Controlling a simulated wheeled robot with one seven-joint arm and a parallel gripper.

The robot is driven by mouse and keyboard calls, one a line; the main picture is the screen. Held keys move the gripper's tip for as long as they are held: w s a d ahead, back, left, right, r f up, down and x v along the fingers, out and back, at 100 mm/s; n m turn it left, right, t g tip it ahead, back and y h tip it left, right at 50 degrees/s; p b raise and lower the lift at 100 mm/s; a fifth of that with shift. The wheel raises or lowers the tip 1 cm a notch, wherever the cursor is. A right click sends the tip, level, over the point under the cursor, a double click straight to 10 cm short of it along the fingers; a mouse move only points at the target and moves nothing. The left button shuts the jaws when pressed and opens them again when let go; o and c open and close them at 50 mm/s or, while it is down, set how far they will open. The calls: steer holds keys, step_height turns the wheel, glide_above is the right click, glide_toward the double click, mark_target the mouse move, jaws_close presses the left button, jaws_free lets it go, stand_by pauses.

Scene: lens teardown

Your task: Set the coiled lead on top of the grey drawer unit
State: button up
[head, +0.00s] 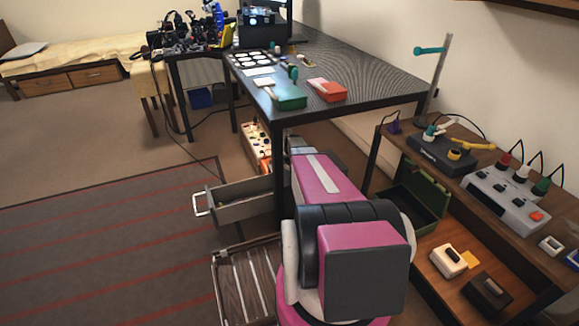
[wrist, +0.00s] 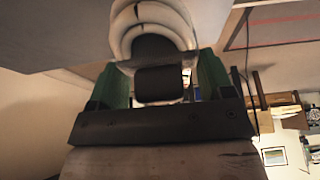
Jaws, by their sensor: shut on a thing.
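In the wrist view my gripper (wrist: 163,65) has its two green fingers on either side of a bundle of pale, rounded loops with a dark middle, which looks like the coiled lead (wrist: 150,13). The fingers are shut on it. In the head view my pink and black arm hides both gripper and lead. The grey drawer unit (head: 245,205) is under the dark table, with a drawer with a white handle pulled out. My arm and the table leg cover much of it, and its top is mostly hidden. I cannot tell how far the lead is from that top.
The dark table (head: 350,65) holds a green box (head: 290,98), a red box (head: 327,90) and small parts. A wooden bench (head: 400,135) with devices stands at right, with an open green case (head: 415,200) beside my arm. The floor at left is clear, with a striped rug (head: 110,240).

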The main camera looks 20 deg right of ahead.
mark_target(288, 165)
steer(key=shift+f, duration=2.25)
steer(key=shift+f, duration=0.1)
steer(key=o, duration=1.1)
steer(key=v, duration=1.2)
steer(key=shift+s, duration=0.1)
